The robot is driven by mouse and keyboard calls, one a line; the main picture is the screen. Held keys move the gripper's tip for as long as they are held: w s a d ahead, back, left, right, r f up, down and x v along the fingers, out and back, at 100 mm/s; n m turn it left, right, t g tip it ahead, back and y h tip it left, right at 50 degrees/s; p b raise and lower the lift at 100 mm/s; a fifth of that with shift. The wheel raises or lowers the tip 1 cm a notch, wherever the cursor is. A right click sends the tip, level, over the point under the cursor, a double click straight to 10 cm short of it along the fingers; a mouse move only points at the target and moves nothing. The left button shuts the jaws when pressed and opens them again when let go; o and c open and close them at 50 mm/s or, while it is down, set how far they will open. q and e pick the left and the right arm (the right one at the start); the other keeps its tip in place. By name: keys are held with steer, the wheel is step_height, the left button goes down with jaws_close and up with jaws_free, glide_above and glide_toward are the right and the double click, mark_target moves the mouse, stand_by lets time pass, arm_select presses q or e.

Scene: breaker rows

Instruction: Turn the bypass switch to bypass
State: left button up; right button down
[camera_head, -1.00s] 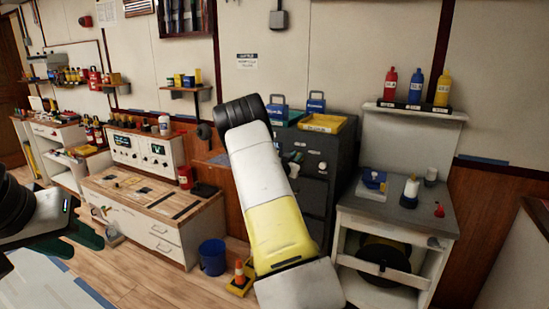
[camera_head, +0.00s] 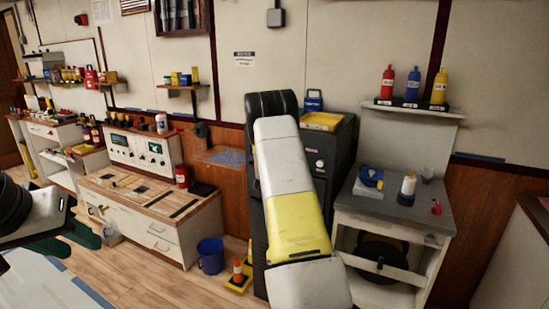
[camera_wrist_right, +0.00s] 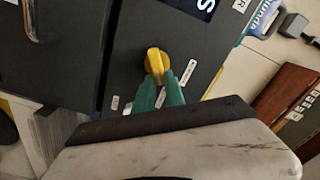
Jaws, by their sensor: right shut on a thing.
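The bypass switch appears to be the yellow rotary knob (camera_wrist_right: 155,62) on a dark panel (camera_wrist_right: 130,30) in the right wrist view. My right gripper (camera_wrist_right: 160,84) has its green fingertips closed on the lower end of this knob. Small white labels sit around the knob, but I cannot read them. In the head view my right arm covers the knob and the right gripper. My left gripper (camera_head: 76,239) is at the left edge of the head view, its dark green fingers apart and empty, far from the cabinet.
The dark cabinet (camera_head: 336,140) stands behind my right arm, with a yellow tray (camera_head: 322,121) on top. A grey-topped bench (camera_head: 395,204) is on its right.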

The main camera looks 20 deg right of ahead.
steer(key=shift+f+m, duration=0.1)
steer(key=shift+m, duration=0.4)
steer(key=c, duration=1.4)
jaws_free()
steer(key=shift+s, duration=0.1)
steer(key=v, duration=0.7)
steer(key=shift+s+a, duration=0.25)
